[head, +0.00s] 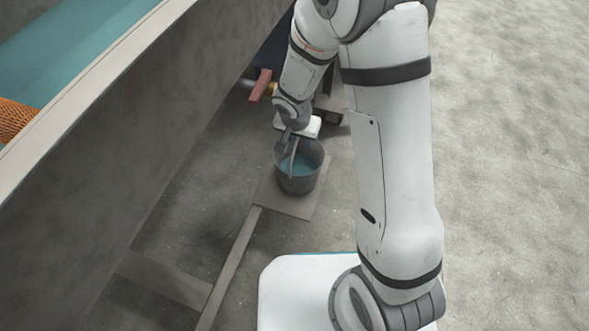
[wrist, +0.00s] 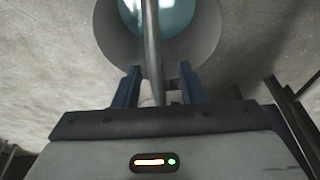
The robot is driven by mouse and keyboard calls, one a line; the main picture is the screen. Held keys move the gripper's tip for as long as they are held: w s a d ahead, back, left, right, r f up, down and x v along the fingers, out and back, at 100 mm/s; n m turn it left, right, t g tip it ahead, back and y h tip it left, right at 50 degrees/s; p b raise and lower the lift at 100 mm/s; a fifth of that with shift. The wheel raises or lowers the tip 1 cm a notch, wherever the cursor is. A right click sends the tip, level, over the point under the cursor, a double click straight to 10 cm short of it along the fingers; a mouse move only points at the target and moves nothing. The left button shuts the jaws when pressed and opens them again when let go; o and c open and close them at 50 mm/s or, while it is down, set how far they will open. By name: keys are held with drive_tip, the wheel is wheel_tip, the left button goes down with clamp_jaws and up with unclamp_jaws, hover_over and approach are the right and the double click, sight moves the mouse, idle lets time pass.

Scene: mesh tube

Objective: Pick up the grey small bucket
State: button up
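The grey small bucket (head: 300,186) stands upright on a flat plate on the floor, with blue-green content inside. Its handle (head: 293,158) appears raised. My gripper (head: 289,140) is over the bucket's far rim area, pointing down. In the wrist view the bucket (wrist: 207,38) fills the top centre. My gripper (wrist: 160,84) shows two dark blue fingers spread apart, with the grey handle (wrist: 152,55) running between them. There is a gap on both sides of the handle. The bucket's underside is hidden.
The plate (head: 268,194) joins a long narrow beam (head: 228,270) along the floor. A tall grey wall (head: 130,130) of a large trough stands on the left. Red and dark parts (head: 260,84) lie behind the bucket. Open concrete floor (head: 510,200) is on the right.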

drive_tip(key=shift+c, duration=0.4)
clamp_jaws()
idle(1.0)
